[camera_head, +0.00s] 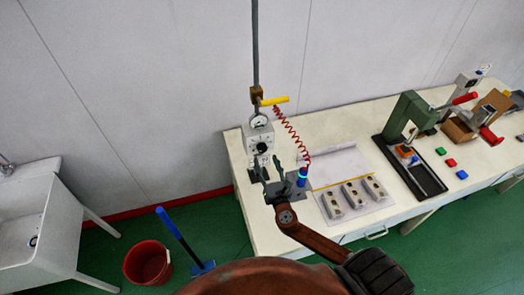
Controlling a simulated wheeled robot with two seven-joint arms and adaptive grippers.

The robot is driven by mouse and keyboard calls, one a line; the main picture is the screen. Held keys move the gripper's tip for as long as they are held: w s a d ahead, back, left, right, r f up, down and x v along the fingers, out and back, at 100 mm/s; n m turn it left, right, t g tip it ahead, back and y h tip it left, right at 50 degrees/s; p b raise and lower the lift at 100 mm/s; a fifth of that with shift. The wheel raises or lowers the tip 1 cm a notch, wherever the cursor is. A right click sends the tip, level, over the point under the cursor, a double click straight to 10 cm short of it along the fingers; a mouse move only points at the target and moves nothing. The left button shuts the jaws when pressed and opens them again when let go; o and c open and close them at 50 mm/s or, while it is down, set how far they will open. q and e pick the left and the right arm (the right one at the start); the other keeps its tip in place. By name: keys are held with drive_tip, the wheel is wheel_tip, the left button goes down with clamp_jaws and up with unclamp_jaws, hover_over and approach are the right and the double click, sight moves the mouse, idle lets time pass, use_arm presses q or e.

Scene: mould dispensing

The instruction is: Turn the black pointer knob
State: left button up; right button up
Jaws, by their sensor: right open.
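The black pointer knob (262,147) sits on the front of a pale dispenser box (251,133), below a round gauge (260,121), at the left end of the white workbench. My right gripper (259,168) is just below the knob in the picture, with its fingers apart and nothing between them. I cannot tell whether a finger touches the box. My left gripper is not in view.
A coiled red hose (291,132) runs down to a blue-topped dispenser (302,176) close beside my right gripper. Grey moulds (353,194) lie on a sheet to the right. A green press (407,116) stands farther right. A sink (32,225) and red bucket (148,263) are at left.

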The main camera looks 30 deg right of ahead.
sight(263, 150)
drive_tip(key=x, duration=0.4)
drive_tip(key=shift+d, duration=0.25)
drive_tip(key=shift+w+d, duration=0.1)
drive_tip(key=shift+w, duration=0.4)
drive_tip(key=c, duration=1.2)
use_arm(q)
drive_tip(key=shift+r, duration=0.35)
use_arm(e)
drive_tip(key=shift+o, duration=0.2)
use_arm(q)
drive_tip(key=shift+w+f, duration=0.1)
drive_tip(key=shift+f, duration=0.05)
use_arm(e)
drive_tip(key=shift+f+m, duration=0.1)
drive_tip(key=shift+m, duration=0.2)
